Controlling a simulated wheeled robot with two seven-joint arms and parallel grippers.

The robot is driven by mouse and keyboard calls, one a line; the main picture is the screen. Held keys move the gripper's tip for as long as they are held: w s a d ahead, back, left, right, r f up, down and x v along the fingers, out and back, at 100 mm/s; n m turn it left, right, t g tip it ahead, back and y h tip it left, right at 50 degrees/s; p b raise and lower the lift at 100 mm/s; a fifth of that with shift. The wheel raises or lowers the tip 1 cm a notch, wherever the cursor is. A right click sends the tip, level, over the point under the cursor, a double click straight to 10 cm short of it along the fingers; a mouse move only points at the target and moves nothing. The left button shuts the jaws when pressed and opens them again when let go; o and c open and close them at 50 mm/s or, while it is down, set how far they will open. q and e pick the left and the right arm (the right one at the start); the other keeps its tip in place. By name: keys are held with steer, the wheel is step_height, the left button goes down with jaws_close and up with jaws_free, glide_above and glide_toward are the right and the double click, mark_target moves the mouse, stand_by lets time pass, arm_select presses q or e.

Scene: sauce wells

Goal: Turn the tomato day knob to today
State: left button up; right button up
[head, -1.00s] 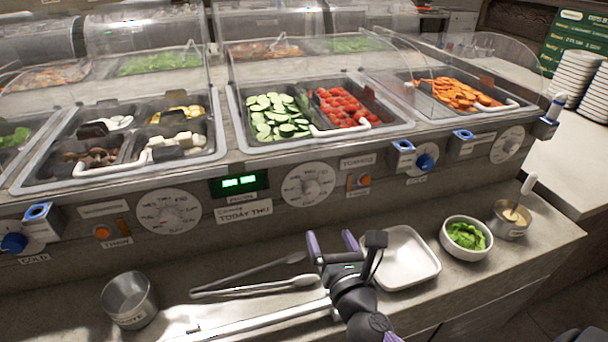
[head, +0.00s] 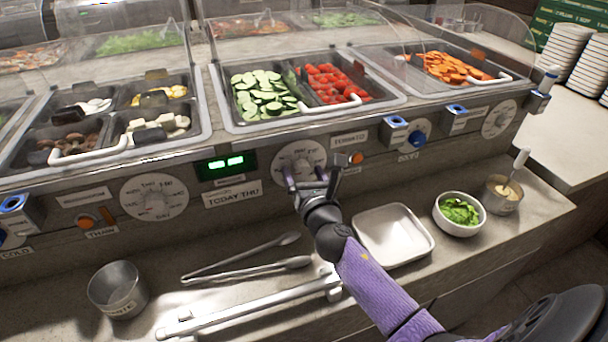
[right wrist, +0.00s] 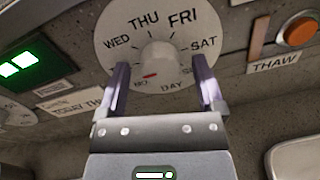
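The dial also shows in the head view (head: 298,152), partly behind my gripper. A red mark (right wrist: 150,75) at the knob's lower edge is by the lettering that looks like MON; THU is at the top. A card (head: 232,195) reads TODAY THU. My right gripper (right wrist: 163,85) is open and empty, its purple fingers apart, just below the knob and in front of the dial. My left gripper is out of view.
Another day dial (head: 153,197) is at the left and one (head: 498,119) at the right. An orange thaw button (right wrist: 298,31) is beside the tomato dial. On the ledge lie tongs (head: 250,270), a white tray (head: 415,250), a lettuce bowl (head: 459,222) and metal cups (head: 117,290).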

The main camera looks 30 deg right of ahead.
steer(key=c, duration=0.5)
jaws_close()
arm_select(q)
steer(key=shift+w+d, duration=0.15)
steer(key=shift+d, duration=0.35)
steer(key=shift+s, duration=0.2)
arm_select(e)
steer(key=shift+m, duration=0.3)
